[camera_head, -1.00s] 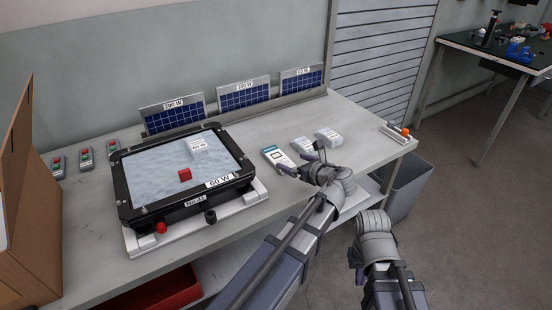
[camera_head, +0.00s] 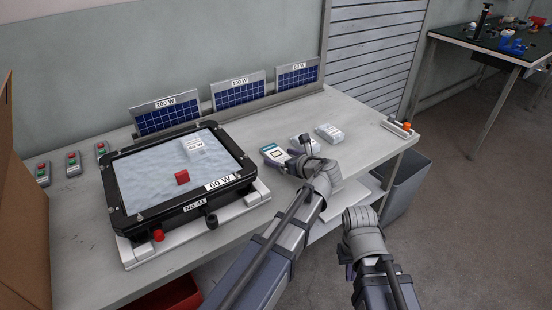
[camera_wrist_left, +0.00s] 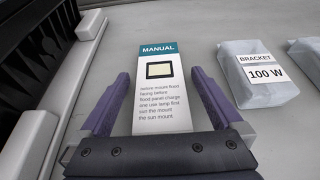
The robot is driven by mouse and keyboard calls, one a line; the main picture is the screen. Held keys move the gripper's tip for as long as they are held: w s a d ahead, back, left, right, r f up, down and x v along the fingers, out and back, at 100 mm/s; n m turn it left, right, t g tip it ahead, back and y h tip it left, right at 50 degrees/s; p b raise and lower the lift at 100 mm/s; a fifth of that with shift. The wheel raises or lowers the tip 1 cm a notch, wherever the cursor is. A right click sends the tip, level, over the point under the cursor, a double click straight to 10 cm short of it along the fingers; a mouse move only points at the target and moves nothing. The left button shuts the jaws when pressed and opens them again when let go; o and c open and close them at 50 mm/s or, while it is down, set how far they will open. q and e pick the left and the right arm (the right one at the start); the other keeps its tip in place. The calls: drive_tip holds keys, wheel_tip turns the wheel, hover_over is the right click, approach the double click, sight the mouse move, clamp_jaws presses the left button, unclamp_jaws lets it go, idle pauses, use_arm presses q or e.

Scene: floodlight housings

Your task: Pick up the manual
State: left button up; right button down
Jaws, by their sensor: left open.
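The manual (camera_wrist_left: 161,85) is a white card with a teal "MANUAL" band, lying flat on the bench. In the head view the manual (camera_head: 274,153) is just beyond my left gripper, partly hidden by it. My left gripper (camera_head: 300,155) is low over the bench. In the left wrist view its purple fingers (camera_wrist_left: 160,85) are open, one on each side of the manual, with gaps to its edges. The manual's near end is hidden behind the gripper body. My right gripper (camera_head: 347,262) hangs in front of the bench; its fingers are not clear.
A bag marked "BRACKET 100 W" (camera_wrist_left: 258,72) lies right of the manual, with another bag (camera_head: 329,133) beyond. The floodlight housing (camera_head: 130,168) stands left of the manual. Solar panels (camera_head: 238,94) line the back. A cardboard box (camera_head: 22,190) is at far left.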

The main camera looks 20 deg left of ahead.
sight(281, 159)
use_arm(q)
drive_tip(key=c, duration=1.3)
wheel_tip(281, 159, up, 10)
drive_tip(key=p, duration=1)
